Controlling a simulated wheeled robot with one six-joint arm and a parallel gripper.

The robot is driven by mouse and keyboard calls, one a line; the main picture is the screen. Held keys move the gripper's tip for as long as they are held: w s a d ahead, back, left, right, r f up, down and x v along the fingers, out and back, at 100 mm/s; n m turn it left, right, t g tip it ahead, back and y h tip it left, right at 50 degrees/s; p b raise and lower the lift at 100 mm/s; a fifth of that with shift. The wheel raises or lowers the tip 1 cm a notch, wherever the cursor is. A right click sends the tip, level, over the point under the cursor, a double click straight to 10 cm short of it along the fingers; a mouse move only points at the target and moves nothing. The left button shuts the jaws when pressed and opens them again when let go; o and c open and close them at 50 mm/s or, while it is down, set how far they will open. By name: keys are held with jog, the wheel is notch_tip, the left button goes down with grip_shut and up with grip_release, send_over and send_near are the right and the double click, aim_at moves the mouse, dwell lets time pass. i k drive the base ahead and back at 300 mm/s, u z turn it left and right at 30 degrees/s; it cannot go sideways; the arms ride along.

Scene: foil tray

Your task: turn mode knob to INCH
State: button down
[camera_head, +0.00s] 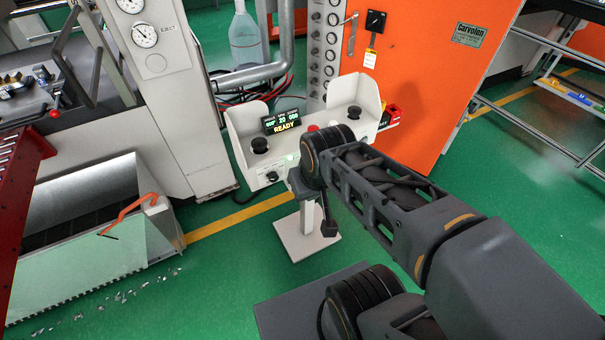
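The control box (256,148) is a pale two-winged panel on a post with a square foot plate. The mode knob appears to be the small dark knob (271,176) on its front face, beside a small green light. Its setting and any INCH lettering are too small to read. A display (282,122) on top reads READY. My arm reaches in from the lower right and its wrist covers the right part of the box front. The dark end parts of my gripper (328,222) seem to hang below the wrist, right of the knob and apart from it. The fingers cannot be made out.
Black mushroom buttons (260,145) sit in each wing, with a red button (313,128) between them. An orange cabinet (420,80) stands behind. A grey machine with gauges (145,35) and a clear-fronted bin (90,240) stand left. Green floor around the post is mostly free.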

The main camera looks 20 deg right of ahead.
aim_at(274, 176)
jog(key=k, duration=1)
jog(key=u, duration=1)
jog(key=i, duration=0.95)
jog(key=z, duration=0.5)
